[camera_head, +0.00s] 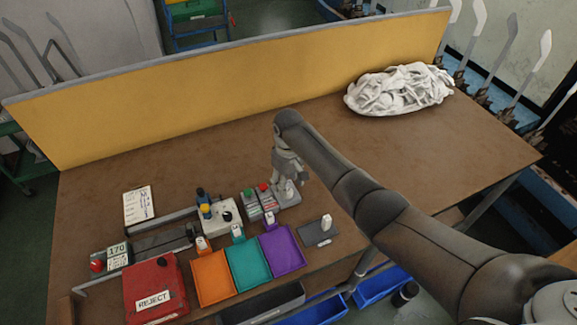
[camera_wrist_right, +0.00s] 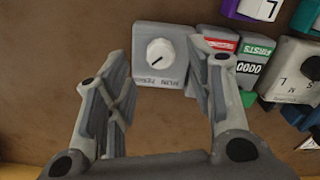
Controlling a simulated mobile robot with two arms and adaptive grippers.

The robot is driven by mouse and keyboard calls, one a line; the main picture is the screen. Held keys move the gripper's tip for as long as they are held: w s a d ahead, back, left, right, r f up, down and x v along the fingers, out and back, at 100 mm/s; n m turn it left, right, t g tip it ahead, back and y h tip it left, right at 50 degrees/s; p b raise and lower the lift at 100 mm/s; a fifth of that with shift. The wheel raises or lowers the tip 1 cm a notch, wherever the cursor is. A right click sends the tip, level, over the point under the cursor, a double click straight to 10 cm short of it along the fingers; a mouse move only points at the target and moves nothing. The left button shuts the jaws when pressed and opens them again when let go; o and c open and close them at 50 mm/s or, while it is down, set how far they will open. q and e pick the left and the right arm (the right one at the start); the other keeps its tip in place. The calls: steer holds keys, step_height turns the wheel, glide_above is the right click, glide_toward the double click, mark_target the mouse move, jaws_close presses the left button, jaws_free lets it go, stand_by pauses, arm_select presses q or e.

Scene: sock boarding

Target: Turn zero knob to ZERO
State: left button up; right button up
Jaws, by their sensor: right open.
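The zero knob (camera_wrist_right: 160,51) is a round white dial on a small grey box (camera_wrist_right: 146,72) in the right wrist view. Dark lettering beside it appears upside down, apparently RUN and ZERO. A short dark mark shows on the dial; which word it points to I cannot tell. My right gripper (camera_head: 289,179) is open above this box (camera_head: 290,200) in the head view. In the wrist view its two fingers stand on either side of the knob, apparently apart from it. In the head view the gripper hides most of the knob. My left gripper is in neither view.
Two counters with red and green tops (camera_wrist_right: 221,43) stand close beside the box. Orange (camera_head: 212,279), teal (camera_head: 248,266) and purple (camera_head: 282,251) trays and a red REJECT bin (camera_head: 157,280) lie at the front. A white sock pile (camera_head: 399,89) is at the back right.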

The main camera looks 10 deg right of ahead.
mark_target(288, 191)
step_height(288, 191, up, 8)
steer(key=shift+r, duration=0.2)
steer(key=shift+f, duration=0.1)
stand_by(0.4)
